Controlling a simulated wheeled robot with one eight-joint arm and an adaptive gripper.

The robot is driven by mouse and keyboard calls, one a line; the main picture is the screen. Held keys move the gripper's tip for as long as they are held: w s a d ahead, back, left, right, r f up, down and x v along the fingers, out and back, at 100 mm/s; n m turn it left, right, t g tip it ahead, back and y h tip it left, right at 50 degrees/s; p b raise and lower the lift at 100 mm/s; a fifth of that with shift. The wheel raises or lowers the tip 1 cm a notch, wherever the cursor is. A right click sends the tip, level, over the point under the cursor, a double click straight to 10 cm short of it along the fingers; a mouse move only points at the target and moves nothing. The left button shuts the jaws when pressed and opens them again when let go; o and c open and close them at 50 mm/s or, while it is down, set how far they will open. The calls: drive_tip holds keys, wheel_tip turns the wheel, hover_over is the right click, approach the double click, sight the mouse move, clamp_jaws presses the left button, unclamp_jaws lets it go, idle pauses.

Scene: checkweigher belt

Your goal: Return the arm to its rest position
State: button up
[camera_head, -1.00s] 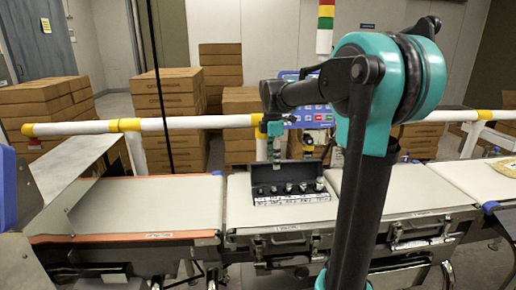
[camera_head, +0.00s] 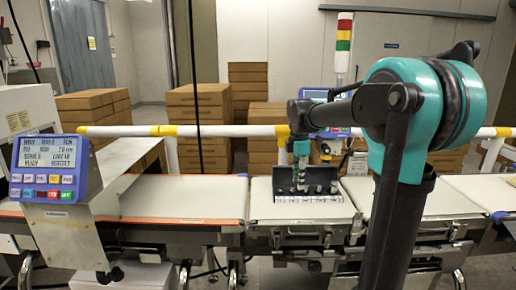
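My arm (camera_head: 425,100) rises at the right and reaches left over the belt, with its teal joint high up. My gripper (camera_head: 301,180) hangs from the arm's end, pointing down, over or just in front of the dark open case (camera_head: 280,184) on the belt. The case holds several small metal weights in a row, with a pale label strip along its front. The fingers are small and blend into the case, so I cannot tell whether they are open, touch a weight or hold one.
The pale belts (camera_head: 180,200) run across the view, mostly bare. A blue display panel (camera_head: 47,168) stands at left on a metal housing. A white rail (camera_head: 215,131) with yellow joints runs behind the belts. Cardboard boxes (camera_head: 95,115) and a signal light (camera_head: 344,32) stand beyond.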

drive_tip(key=s+d+f+m+t, duration=0.2)
drive_tip(key=s+f+m, duration=0.7)
drive_tip(key=s+f, duration=0.1)
drive_tip(key=s+d+f+m+t, duration=0.2)
drive_tip(key=s+f+m, duration=0.8)
drive_tip(key=s, duration=0.2)
drive_tip(key=shift+d+y, duration=0.25)
drive_tip(key=shift+y, duration=0.05)
drive_tip(key=shift+s, duration=0.1)
